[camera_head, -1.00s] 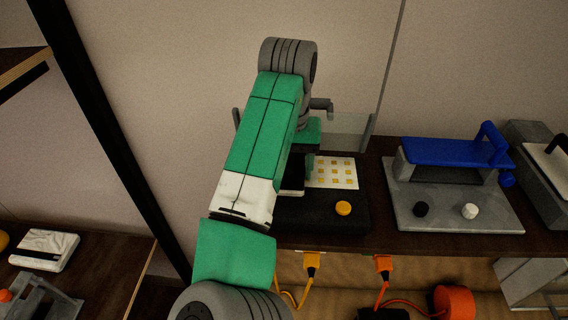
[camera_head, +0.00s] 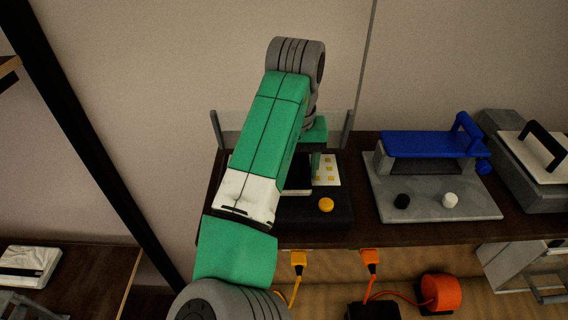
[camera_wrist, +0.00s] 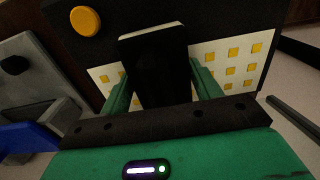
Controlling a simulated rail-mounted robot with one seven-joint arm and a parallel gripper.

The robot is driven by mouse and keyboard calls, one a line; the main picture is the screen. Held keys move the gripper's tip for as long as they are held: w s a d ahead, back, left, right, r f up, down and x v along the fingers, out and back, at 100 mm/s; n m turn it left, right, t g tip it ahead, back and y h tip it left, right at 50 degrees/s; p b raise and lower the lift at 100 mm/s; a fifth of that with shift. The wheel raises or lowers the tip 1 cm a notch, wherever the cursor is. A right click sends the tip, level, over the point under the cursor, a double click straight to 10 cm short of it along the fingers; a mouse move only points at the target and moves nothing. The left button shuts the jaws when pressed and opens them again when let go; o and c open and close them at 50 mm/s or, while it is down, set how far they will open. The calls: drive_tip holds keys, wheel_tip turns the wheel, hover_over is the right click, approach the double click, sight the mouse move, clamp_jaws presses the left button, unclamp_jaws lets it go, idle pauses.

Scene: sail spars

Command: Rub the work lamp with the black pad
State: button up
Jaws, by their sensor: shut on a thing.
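The black pad (camera_wrist: 155,65) is a dark block with a pale edge at its far end. My gripper (camera_wrist: 160,85) is shut on it, with a green finger on each side. The work lamp appears to be the black unit (camera_head: 318,212) with an orange knob (camera_head: 326,205) and a white panel of yellow squares (camera_head: 327,172). In the wrist view the pad lies over the middle of this panel (camera_wrist: 233,60), hiding part of it. I cannot tell whether they touch.
A grey device with a blue top (camera_head: 430,145) stands right of the lamp on the dark shelf (camera_head: 400,233), and a grey box with a black handle (camera_head: 540,165) is farther right. A clear panel with grey posts (camera_head: 349,128) stands behind the lamp.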

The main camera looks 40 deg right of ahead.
drive_tip(key=shift+s+d, duration=0.35)
drive_tip(key=shift+s+d, duration=1.1)
drive_tip(key=shift+d, duration=0.05)
drive_tip(key=shift+w+a, duration=0.1)
drive_tip(key=shift+w+a, duration=1.05)
drive_tip(key=shift+w+a, duration=1.05)
drive_tip(key=shift+a, duration=0.1)
